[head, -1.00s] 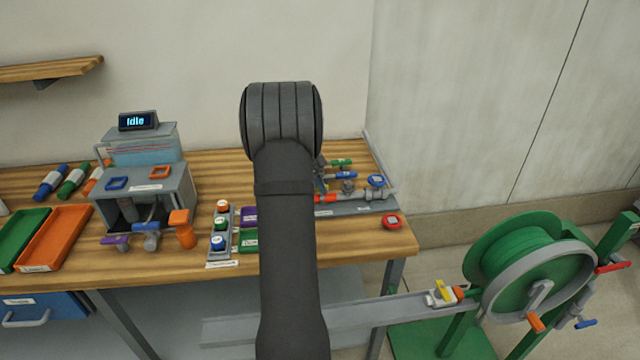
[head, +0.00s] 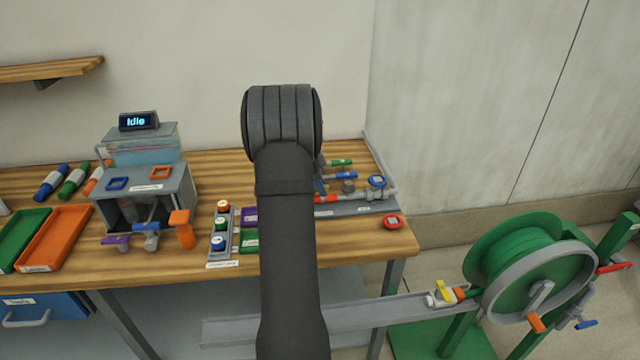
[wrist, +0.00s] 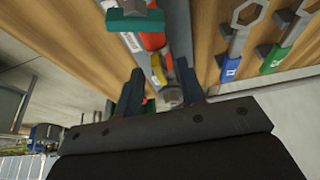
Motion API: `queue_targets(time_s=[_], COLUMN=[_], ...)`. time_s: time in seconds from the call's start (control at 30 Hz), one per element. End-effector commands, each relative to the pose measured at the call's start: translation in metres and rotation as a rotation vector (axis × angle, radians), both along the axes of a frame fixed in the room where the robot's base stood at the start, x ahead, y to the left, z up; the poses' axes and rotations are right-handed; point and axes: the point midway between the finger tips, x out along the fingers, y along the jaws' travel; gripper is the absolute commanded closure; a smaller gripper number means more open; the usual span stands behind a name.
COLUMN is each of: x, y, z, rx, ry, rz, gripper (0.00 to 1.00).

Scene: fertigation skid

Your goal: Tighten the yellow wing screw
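A yellow wing-shaped piece (head: 443,291) sits on a grey block on the rail beside the hose reel, at the lower right of the head view. In the wrist view, a small yellow part (wrist: 159,76) shows on a red and grey pipe fitting between my fingers; I cannot tell if it is a wing screw. My gripper (wrist: 160,72) is open, its two dark fingers apart on either side of that fitting. I cannot tell whether they touch it. In the head view my own arm hides the gripper.
The pipework (head: 345,197) lies on the bench's right end, partly behind my arm. Two spanner-shaped tools (wrist: 236,40) show in the wrist view. The green hose reel (head: 530,270) stands right of the bench.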

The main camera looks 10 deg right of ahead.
Motion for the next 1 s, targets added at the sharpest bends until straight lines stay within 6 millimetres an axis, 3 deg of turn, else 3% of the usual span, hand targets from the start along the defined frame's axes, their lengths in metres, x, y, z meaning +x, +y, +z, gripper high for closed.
queue_targets(time_s=[0.23, 0.37, 0.8, 1.0], x=[0.000, 0.001, 0.001, 0.001], y=[0.001, 0.007, 0.047, 0.060], z=[0.003, 0.018, 0.114, 0.146], rx=[-0.001, -0.001, 0.000, 0.000], ry=[-0.001, -0.004, -0.003, -0.002], rz=[0.000, 0.002, 0.002, 0.001], gripper=[0.64, 0.64, 0.64, 0.64])
